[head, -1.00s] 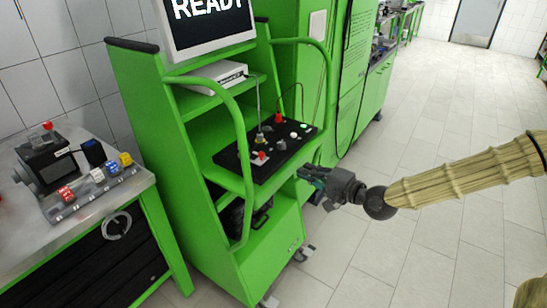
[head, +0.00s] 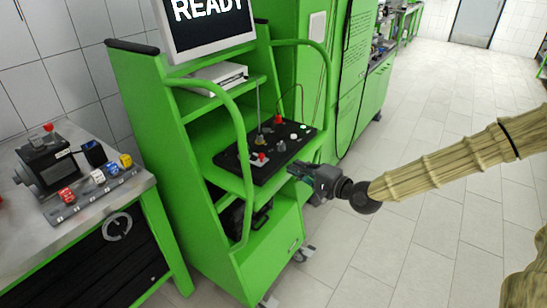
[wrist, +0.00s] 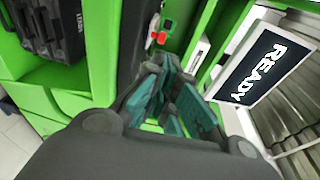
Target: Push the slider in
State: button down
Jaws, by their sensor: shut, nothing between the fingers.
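The black control panel (head: 240,165) lies on a shelf of the green testbench cart. It carries a red button (head: 261,156), grey knobs (head: 281,145) and a white button (head: 294,136). I cannot single out the slider for certain. My gripper (head: 295,172) is in front of the cart, right of and a little below the panel's front edge, apparently clear of it. In the wrist view its teal fingers (wrist: 166,98) are shut and empty. Beyond them, part of the panel shows with a red part (wrist: 158,38); the fingers hide some of the cart.
A monitor (head: 208,20) reading READY tops the cart. Green curved handrails (head: 246,150) flank the panel. A white box (head: 220,74) sits on the upper shelf. A metal workbench (head: 130,185) with colored switches stands at left. The floor at right is open.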

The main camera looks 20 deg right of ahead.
aim_at(273, 167)
jog(key=shift+p+x, duration=1.6)
jog(key=shift+x, duration=3.5)
